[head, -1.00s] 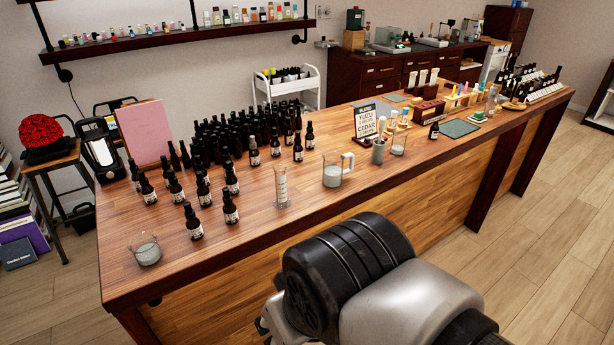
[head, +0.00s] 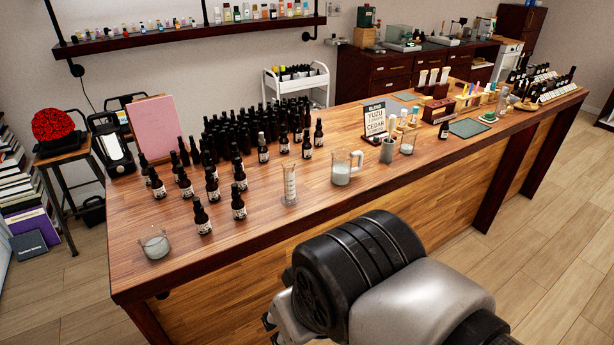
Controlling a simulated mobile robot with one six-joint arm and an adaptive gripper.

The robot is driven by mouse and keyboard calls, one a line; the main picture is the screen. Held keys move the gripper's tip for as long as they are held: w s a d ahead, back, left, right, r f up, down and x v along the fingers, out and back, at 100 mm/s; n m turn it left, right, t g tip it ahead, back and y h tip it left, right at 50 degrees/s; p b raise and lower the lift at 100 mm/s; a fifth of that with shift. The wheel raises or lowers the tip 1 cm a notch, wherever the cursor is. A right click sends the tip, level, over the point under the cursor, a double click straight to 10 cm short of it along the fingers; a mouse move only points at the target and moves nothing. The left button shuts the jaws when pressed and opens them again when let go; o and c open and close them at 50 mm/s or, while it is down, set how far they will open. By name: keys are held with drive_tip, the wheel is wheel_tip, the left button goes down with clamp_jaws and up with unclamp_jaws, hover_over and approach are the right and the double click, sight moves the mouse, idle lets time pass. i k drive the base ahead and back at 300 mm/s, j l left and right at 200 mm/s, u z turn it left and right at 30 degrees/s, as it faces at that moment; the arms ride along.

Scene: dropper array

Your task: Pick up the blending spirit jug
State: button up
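A clear glass jug with a side handle (head: 341,174), partly filled with pale liquid, stands upright on the wooden counter (head: 300,235) near its front edge. It looks like the blending spirit jug; no label is readable on it. My gripper (head: 272,318) is mostly hidden behind my own wrist, low in the head view, in front of the counter and apart from the jug. Its fingers cannot be made out, so its opening does not show.
A measuring cylinder (head: 289,186) stands left of the jug; a grey cup (head: 387,151) and a beaker (head: 407,143) stand right. A recipe sign (head: 375,117) is behind. Dark bottles (head: 238,203) crowd the left. Another beaker (head: 155,243) sits at the near left corner.

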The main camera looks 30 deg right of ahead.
sight(342, 170)
drive_tip(key=i+j+z, duration=0.3)
drive_tip(key=i+j, duration=0.45)
drive_tip(key=i, duration=0.15)
drive_tip(key=z, duration=2.55)
